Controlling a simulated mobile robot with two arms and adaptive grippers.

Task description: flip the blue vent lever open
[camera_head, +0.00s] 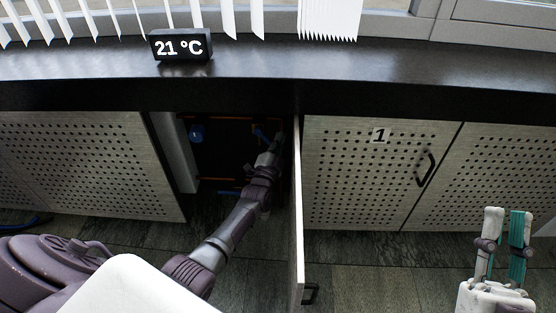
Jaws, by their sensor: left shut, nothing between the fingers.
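My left arm reaches into the dark open cabinet under the counter. My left gripper (277,137) is small and dim there, at the right side of the opening, shut with nothing held. A small blue part (259,133), which looks like the lever, shows just left of the gripper; I cannot tell if they touch or how the lever is turned. A rounder blue part (196,133) sits at the left of the cabinet. My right gripper (506,212) is open and empty at the lower right, away from the cabinet.
An open cabinet door (298,220) stands edge-on right of my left arm. Closed perforated door 1 (350,180) is beyond it. The dark counter (400,75) runs above, with a 21 °C display (180,46). Orange pipes line the cabinet; a low blue piece (229,193) shows.

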